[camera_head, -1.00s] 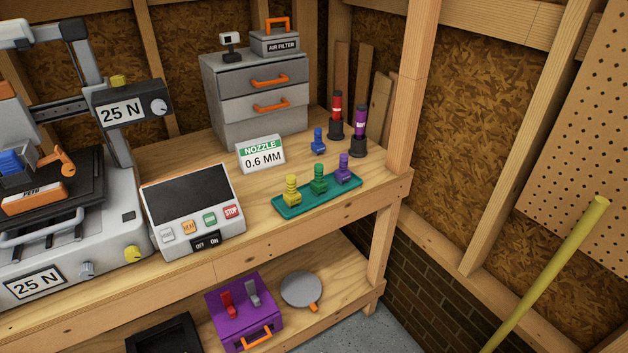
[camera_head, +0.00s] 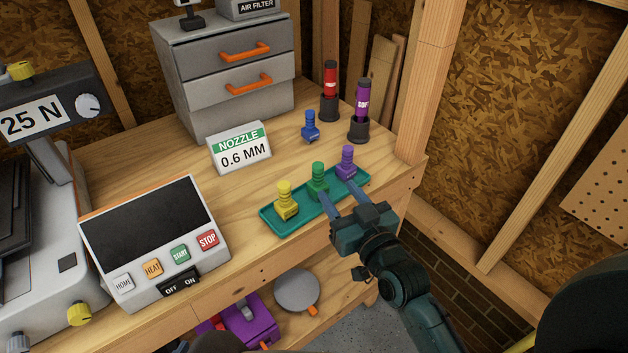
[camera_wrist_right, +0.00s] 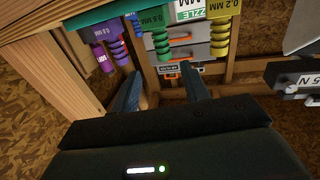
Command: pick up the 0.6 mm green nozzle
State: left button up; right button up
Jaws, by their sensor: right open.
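The green nozzle (camera_head: 318,177) stands upright on the teal tray (camera_head: 277,227), between a yellow nozzle (camera_head: 286,200) and a purple nozzle (camera_head: 346,162). In the right wrist view, which is upside down, the green nozzle (camera_wrist_right: 160,38) reads 0.6 MM and the yellow one (camera_wrist_right: 220,38) 0.2 MM. My right gripper (camera_head: 334,195) is open and empty at the tray's front edge, its fingers pointing at the green nozzle. In the wrist view the gap between its fingertips (camera_wrist_right: 161,72) lines up with the green nozzle, apart from it. My left gripper is not in view.
A sign (camera_head: 240,149) reads NOZZLE 0.6 MM behind the tray. A blue nozzle (camera_head: 310,127) and red (camera_head: 330,90) and purple (camera_head: 361,110) tubes in dark holders stand behind. A control panel (camera_head: 152,240) is at left. Bare bench lies between sign and tray.

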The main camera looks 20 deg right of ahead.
aim_at(321, 172)
jog(key=w, duration=0.3)
jog(key=shift+w+a, duration=0.2)
jog(key=shift+a, duration=0.1)
jog(key=shift+w+a+r+p, duration=0.1)
jog(key=shift+w+a+p, duration=0.2)
jog(key=shift+w, duration=1)
jog(key=shift+w+a+p, duration=0.1)
jog(key=shift+w+a, duration=0.25)
jog(key=shift+w, duration=0.95)
jog(key=shift+c, duration=0.4)
grip_shut()
